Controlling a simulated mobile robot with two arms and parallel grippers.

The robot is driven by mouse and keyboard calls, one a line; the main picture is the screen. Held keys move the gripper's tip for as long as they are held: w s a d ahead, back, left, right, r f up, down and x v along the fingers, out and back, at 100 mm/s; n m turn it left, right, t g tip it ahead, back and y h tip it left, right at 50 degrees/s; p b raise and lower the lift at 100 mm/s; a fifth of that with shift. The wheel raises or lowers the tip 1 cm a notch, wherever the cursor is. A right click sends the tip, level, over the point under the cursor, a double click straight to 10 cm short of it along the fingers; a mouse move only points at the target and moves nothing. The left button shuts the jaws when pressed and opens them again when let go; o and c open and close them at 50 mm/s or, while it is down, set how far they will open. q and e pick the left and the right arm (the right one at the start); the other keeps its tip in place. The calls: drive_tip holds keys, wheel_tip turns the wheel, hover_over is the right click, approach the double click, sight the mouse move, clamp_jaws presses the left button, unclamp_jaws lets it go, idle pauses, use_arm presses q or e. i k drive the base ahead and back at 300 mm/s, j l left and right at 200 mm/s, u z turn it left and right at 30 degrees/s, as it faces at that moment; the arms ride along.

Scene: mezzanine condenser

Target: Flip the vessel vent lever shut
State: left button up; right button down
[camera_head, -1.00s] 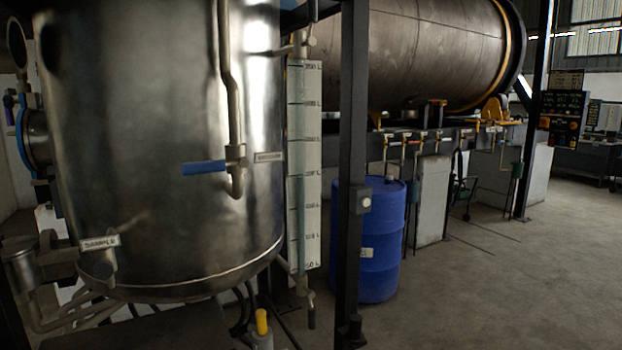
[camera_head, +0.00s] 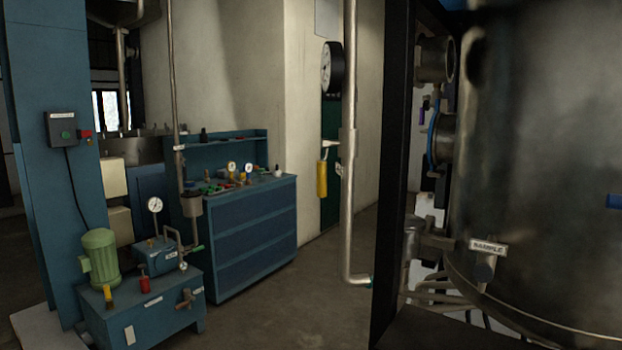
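The steel vessel (camera_head: 545,150) fills the right side of the head view, cut off by the right edge. At that edge, only the tip of a blue lever handle (camera_head: 614,201) shows in front of the vessel. Its pivot, pipe and tag are out of the picture, so I cannot tell its full position. A tag reading SAMPLE (camera_head: 488,247) sits low on the vessel's left side. Neither of my grippers is in view.
A dark post (camera_head: 393,170) and a vertical pipe (camera_head: 349,150) stand left of the vessel. A blue workbench (camera_head: 250,240) and a blue pump unit (camera_head: 150,320) with a green motor (camera_head: 100,258) stand farther left. Open floor (camera_head: 290,310) lies between bench and pipe.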

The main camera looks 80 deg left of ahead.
sight(321, 165)
drive_tip(key=u, duration=0.4)
drive_tip(key=j+u, duration=0.1)
drive_tip(key=u, duration=1.2)
drive_tip(key=i+j+u, duration=0.1)
drive_tip(key=u, duration=0.7)
